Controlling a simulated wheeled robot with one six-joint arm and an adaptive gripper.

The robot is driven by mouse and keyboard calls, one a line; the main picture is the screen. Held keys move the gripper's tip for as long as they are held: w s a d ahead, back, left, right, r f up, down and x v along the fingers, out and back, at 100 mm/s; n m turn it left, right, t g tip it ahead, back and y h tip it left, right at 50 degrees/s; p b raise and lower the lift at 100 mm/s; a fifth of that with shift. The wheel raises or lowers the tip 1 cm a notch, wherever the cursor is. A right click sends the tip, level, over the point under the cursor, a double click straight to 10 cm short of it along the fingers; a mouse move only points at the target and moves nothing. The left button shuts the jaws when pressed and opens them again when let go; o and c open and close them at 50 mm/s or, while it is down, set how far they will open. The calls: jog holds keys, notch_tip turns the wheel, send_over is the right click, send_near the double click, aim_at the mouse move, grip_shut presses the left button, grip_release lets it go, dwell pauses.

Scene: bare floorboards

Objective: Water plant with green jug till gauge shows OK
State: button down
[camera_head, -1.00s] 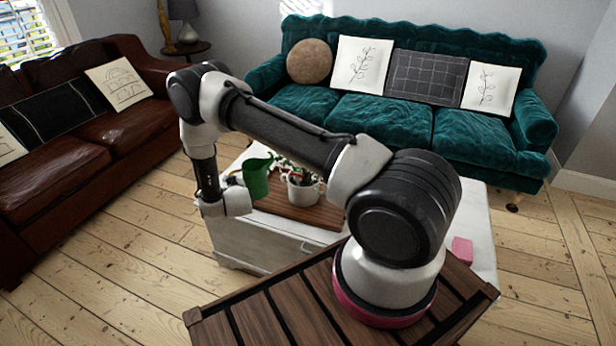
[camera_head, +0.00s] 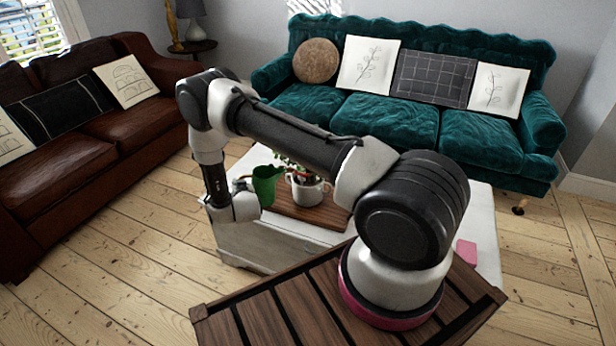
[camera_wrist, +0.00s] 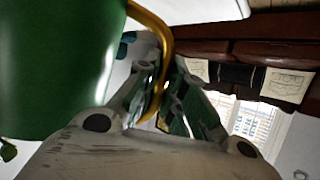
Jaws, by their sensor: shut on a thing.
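The green jug (camera_head: 266,187) is beside the plant pot in the head view, about upright. In the wrist view the jug's green side (camera_wrist: 50,65) fills the upper left. My gripper (camera_wrist: 155,98) is shut on its gold handle (camera_wrist: 160,35). In the head view my gripper (camera_head: 243,190) is to the left of the jug. The plant stands in a white pot (camera_head: 308,193) just right of the jug; my arm hides part of its leaves. No gauge reading can be made out. Whether the jug touches the table cannot be told.
The pot stands on a brown wooden board (camera_head: 320,216) on a white table (camera_head: 470,205). A pink block (camera_head: 466,251) lies at the table's right. A teal sofa (camera_head: 390,120) is behind and a brown leather sofa (camera_head: 80,165) to the left.

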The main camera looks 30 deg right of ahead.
jog(key=shift+s+d+r+m+y, duration=0.15)
jog(key=shift+d+r+m+y, duration=0.35)
jog(key=shift+d+r+m, duration=0.6)
jog(key=shift+s+d+r+m+t+y, duration=0.15)
jog(key=shift+d+r+m+y, duration=0.1)
jog(key=shift+d+r, duration=0.2)
jog(key=shift+s+d+r+m+t+y, duration=0.15)
jog(key=shift+d+r+y, duration=0.1)
jog(key=shift+d+r, duration=0.15)
notch_tip(320, 180, up, 3)
jog(key=d+m, duration=0.1)
jog(key=d, duration=0.1)
notch_tip(320, 180, up, 12)
jog(key=m+t+y, duration=0.2)
jog(key=m, duration=0.1)
send_over(249, 177)
jog(key=d, duration=0.6)
jog(key=shift+s+d+f+p, duration=0.1)
jog(key=shift+s+f+p, duration=0.1)
jog(key=shift+p, duration=0.1)
jog(key=shift+r+m, duration=0.15)
jog(key=shift+m, duration=0.15)
